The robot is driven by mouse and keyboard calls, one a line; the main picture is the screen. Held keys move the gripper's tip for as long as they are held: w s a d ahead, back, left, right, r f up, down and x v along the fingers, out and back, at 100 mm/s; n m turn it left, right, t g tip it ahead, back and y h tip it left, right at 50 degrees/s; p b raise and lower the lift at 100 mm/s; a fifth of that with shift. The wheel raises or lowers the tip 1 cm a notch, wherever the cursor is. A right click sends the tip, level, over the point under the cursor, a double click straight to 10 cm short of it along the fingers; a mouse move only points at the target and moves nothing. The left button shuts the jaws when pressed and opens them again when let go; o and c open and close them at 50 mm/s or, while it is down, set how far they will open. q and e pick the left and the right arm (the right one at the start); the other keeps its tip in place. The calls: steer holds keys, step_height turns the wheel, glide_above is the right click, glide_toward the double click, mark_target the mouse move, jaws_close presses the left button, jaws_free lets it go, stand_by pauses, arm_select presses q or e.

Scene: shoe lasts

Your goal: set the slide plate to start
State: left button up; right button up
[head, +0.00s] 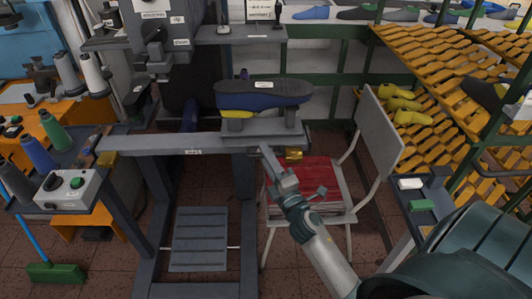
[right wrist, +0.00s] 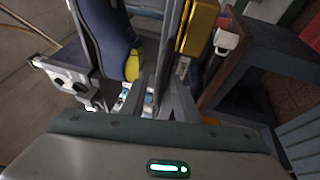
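The slide plate (head: 262,130) is a grey plate at the right end of the long grey rail of the machine. It carries a block with a dark blue shoe (head: 262,101) on it, sole up. A gold block (head: 293,154) sits at the plate's front right; it also shows in the right wrist view (right wrist: 197,28). My right gripper (head: 266,152) reaches up to the plate's front edge, just left of the gold block. Its fingers look closed together with nothing between them. Whether they touch the plate cannot be told. My left gripper is out of view.
A grey rail (head: 150,143) runs left from the plate, with another gold block (head: 107,158) at its left end. A chair with a red seat (head: 305,184) stands right of the machine. A button box (head: 70,188) is at left. Yellow racks (head: 440,75) fill the right.

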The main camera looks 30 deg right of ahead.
steer(key=shift+w, duration=0.2)
jaws_close()
